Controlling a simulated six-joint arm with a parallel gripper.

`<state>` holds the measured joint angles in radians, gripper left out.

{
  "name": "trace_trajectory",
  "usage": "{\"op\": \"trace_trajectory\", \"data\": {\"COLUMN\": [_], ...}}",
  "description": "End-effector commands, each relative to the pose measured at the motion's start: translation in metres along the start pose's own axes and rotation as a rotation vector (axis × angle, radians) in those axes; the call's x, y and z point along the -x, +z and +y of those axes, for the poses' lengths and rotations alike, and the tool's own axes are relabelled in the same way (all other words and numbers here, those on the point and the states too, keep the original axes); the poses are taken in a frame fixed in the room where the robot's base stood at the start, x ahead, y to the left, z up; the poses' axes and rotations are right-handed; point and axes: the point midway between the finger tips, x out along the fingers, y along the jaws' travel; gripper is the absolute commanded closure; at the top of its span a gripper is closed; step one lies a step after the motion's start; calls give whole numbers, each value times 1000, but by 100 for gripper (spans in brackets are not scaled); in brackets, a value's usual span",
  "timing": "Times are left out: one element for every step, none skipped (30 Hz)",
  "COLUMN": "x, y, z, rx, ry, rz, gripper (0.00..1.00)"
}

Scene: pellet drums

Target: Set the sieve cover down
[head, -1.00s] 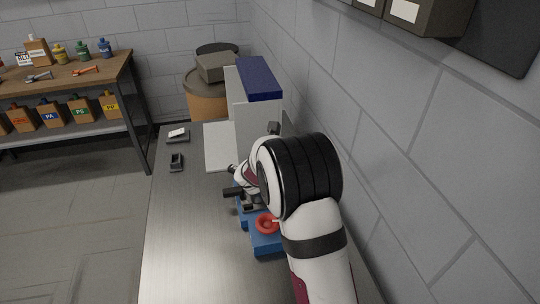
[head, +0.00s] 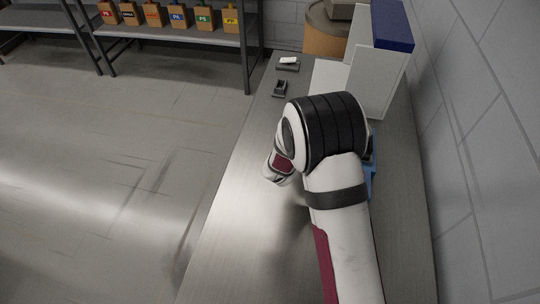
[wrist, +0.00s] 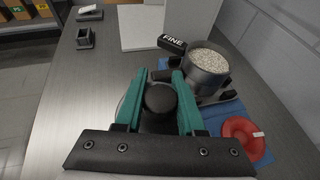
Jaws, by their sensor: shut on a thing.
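In the wrist view my gripper (wrist: 158,78) has its two teal fingers closed on the round black knob of the sieve cover (wrist: 160,98). Most of the cover is hidden behind the fingers and the gripper body. I cannot tell whether it touches the bench. To its right, a metal sieve cup (wrist: 208,72) full of pale pellets stands uncovered at the blue base (wrist: 256,125), beside a black tag reading FINE (wrist: 172,44). In the head view my arm hides the gripper, the cover and the sieve.
A white board (wrist: 140,28) and a white box with a blue top (head: 378,70) stand further back. Two small dark holders (head: 288,64) (head: 280,88) sit at the bench's far left. The metal bench (head: 235,225) is clear at left.

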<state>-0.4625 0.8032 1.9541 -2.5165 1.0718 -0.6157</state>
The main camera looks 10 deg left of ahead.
Motion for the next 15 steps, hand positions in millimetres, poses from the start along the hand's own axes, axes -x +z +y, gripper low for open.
{"op": "trace_trajectory", "data": {"x": [1,0,0,-2,-3,-4,-5,-6,-8,-8,-9,-10,-10,-11,-12], "y": [-7,-11,-18,-24,-31,-38,-44,-50,-56,-60,-63,-67,-69,-71,-76], "z": [10,17,28,38,48,60,69,78,88,96,101,108,111,114,116], "rx": [4,3,5,5,5,5,4,4,4,3,2,2,1,3,3], "ry": [8,10,12,12,12,11,10,11,9,10,8,8,7,7,6], "rz": [1,0,1,1,1,1,1,1,0,0,0,0,0,0,1], "gripper": [100,100,100,100,100,100,100,100,100,100,100,100,100,100,100]}}
